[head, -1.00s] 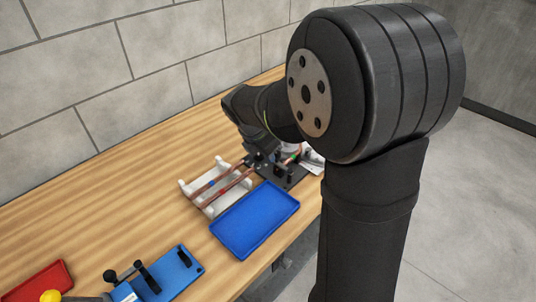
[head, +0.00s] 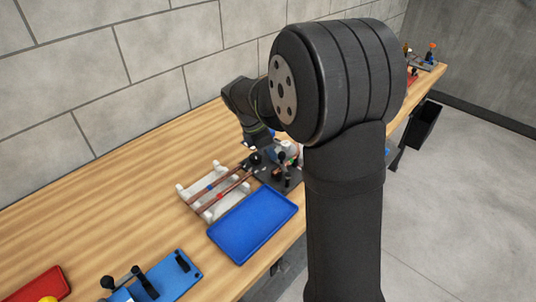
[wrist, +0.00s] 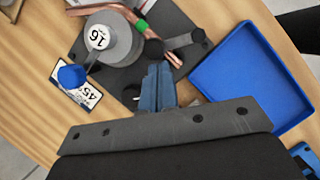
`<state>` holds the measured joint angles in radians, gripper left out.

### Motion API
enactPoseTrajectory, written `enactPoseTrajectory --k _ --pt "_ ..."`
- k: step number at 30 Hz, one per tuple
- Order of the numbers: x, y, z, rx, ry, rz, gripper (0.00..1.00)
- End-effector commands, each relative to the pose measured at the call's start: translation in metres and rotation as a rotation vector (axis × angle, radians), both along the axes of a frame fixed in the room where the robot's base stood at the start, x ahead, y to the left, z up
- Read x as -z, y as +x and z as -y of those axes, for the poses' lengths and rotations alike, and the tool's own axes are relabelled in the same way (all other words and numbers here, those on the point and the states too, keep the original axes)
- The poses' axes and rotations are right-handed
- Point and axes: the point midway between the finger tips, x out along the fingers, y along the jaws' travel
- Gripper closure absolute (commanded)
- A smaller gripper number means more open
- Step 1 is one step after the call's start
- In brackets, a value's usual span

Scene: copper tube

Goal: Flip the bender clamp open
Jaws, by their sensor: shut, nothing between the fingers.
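The bender stands on a black plate (wrist: 112,82), with a grey round former (wrist: 118,38) marked 16 and a blue-knobbed handle (wrist: 72,75) at its left in the wrist view. A copper tube with a green band (wrist: 141,25) passes beside the former. A dark bar with round black ends (wrist: 182,40), apparently the clamp, lies across the tube at the former's right. My gripper (wrist: 159,66) is shut and empty, its tips just below the bar's left end; I cannot tell whether they touch. In the head view, my arm partly hides the bender (head: 284,170).
A blue tray (head: 253,226) lies beside the bender. A white rack (head: 190,196) holds copper tubes. A card marked 45 (wrist: 88,94) lies by the plate. Bare table lies along the wall.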

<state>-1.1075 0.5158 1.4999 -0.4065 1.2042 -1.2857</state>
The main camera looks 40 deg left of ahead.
Motion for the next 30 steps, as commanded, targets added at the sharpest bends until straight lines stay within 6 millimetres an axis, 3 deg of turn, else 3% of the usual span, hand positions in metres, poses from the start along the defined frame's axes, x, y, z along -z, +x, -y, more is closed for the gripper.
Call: enactPoseTrajectory --k 15,30 --pt "0.000 0.032 0.008 0.495 0.000 -0.001 1.00" --pt "0.000 0.051 0.024 0.896 0.000 0.000 1.00"
